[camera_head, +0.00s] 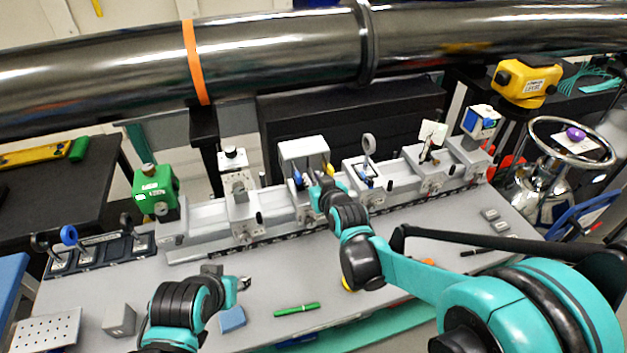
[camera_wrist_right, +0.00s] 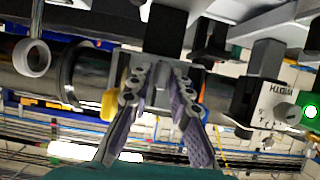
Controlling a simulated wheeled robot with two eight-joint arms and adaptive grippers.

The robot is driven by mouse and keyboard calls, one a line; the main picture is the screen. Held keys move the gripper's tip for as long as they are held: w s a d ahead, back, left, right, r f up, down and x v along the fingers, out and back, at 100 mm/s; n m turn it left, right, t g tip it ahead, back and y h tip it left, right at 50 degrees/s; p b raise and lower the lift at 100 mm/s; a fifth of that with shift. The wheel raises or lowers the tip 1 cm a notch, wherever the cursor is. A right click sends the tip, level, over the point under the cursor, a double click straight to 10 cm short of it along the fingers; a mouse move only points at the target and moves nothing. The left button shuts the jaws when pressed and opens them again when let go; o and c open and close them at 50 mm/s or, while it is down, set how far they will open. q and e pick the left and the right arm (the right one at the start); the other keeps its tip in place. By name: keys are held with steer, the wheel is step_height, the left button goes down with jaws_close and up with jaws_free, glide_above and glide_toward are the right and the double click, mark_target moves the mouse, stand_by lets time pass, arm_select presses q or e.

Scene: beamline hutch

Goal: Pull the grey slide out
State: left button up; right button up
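A light grey box-shaped unit (camera_head: 303,149) stands mid-rail, with a blue part (camera_head: 297,178) and a yellow part (camera_head: 330,169) below its top. My right gripper (camera_head: 318,190) is in front of it and hides part of it. In the right wrist view, the right gripper's fingers (camera_wrist_right: 160,72) are apart, with a dark grey block (camera_wrist_right: 165,30) at their tips. The yellow part (camera_wrist_right: 110,105) shows to their left. I cannot tell whether the fingers touch the block, or which part is the slide. My left gripper (camera_head: 243,283) is low over the bench, its fingers small and unclear.
Several carriages stand along the rail (camera_head: 400,199): a green unit (camera_head: 156,190) at left, a ring post (camera_head: 368,146) right of centre. A thick dark pipe (camera_head: 280,52) crosses behind. A green pen (camera_head: 297,309) and blue block (camera_head: 232,319) lie on the bench front.

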steer(key=shift+c, duration=0.3)
jaws_close()
steer(key=s, duration=0.2)
steer(key=s+d, duration=0.1)
steer(key=s, duration=0.1)
steer(key=shift+s+d, duration=0.2)
steer(key=shift+s, duration=0.05)
steer(key=shift+o, duration=0.3)
jaws_free()
steer(key=shift+s, duration=0.1)
steer(key=shift+r, duration=0.1)
steer(key=v, duration=1.2)
